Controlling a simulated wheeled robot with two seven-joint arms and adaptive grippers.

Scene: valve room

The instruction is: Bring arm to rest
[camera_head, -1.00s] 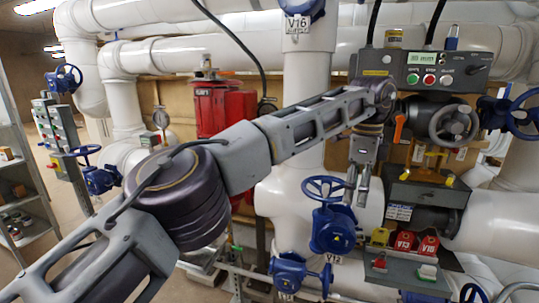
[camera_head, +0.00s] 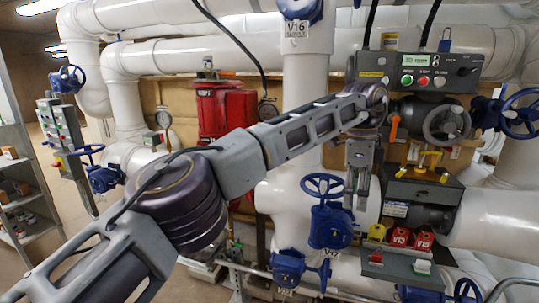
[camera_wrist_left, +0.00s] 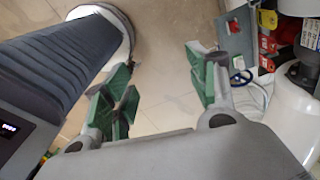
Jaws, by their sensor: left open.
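My left arm reaches in from the lower left of the head view, and its left gripper (camera_head: 357,190) hangs pointing down in front of the white pipes. In the left wrist view the green-padded fingers of the left gripper (camera_wrist_left: 165,95) stand wide apart with only floor between them. It is open and empty. The blue valve wheel V17 (camera_head: 323,186) is just left of the gripper in the head view; I cannot tell the depth gap. My right gripper is in neither view.
A grey control box (camera_head: 430,73) and a grey handwheel (camera_head: 446,125) are above right of the gripper. A tray with red tags (camera_head: 412,237) sits to its lower right. A red tank (camera_head: 222,108) stands behind my arm. A shelf (camera_head: 25,200) is at far left.

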